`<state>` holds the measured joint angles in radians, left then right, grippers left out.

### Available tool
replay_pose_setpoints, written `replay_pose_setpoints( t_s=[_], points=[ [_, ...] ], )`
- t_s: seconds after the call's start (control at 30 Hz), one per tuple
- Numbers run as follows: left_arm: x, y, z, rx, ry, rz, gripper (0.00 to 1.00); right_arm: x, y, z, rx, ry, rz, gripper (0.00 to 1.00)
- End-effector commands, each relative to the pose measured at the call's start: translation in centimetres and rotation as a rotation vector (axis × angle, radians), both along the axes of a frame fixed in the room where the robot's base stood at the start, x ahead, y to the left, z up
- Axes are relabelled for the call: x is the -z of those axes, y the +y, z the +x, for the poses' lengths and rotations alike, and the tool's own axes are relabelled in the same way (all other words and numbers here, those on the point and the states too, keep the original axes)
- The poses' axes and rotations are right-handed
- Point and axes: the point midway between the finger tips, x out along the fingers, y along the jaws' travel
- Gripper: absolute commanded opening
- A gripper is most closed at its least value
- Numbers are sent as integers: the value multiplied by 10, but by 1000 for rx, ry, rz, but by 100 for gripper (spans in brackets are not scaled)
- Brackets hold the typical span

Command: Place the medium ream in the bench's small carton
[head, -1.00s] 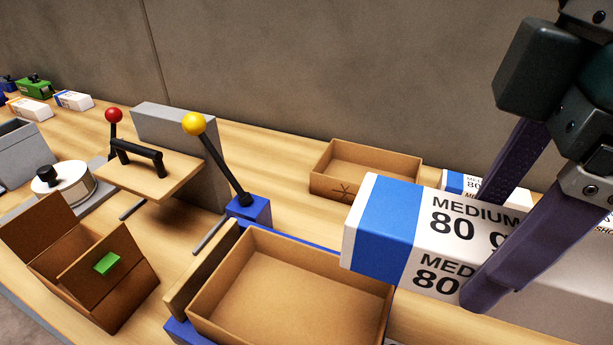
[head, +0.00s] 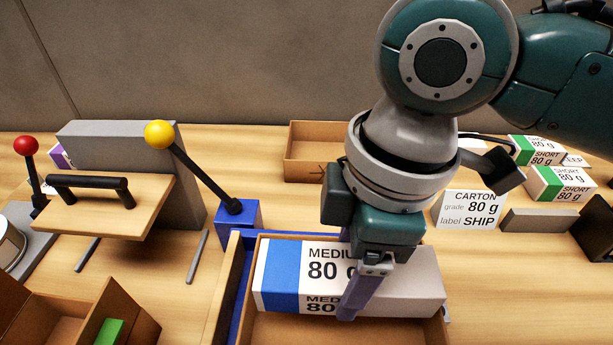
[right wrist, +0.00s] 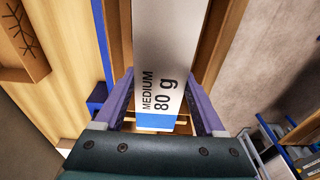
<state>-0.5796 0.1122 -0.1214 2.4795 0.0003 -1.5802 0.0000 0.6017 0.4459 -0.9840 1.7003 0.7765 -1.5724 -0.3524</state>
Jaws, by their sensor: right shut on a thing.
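The medium ream (head: 283,283), white with a blue end band and "MEDIUM 80 g" print, lies level in my right gripper (head: 357,297). That gripper is shut across the ream's middle; the right wrist view shows its fingers on both sides of the ream (right wrist: 165,50). The ream is over the opening of the brown carton (head: 275,331) in the blue fixture, roughly lined up with its walls. I cannot tell whether it touches the carton's floor. The ream and gripper hide much of the carton. My left gripper is not in view.
Another open brown carton (head: 303,152) stands at the back, partly behind my arm. A yellow-knobbed lever (head: 198,178) rises left of the fixture. Green-banded short reams (head: 560,183) and a label card (head: 468,212) are at the right. A flapped box (head: 60,320) is front left.

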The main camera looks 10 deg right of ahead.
Motion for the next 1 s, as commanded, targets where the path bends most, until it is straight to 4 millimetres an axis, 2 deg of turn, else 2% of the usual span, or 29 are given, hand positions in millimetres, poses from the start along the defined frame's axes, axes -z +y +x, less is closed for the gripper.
replay_pose_setpoints(
  t_s=[0.43,0.83,0.87,1.0],
  points=[
    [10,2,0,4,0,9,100,53,1,0,0,0,1,0],
    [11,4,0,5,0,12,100,58,1,0,0,-2,2,0],
    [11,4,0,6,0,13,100,59,0,0,0,0,1,73],
    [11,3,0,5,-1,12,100,58,0,0,0,0,1,89]
  ],
)
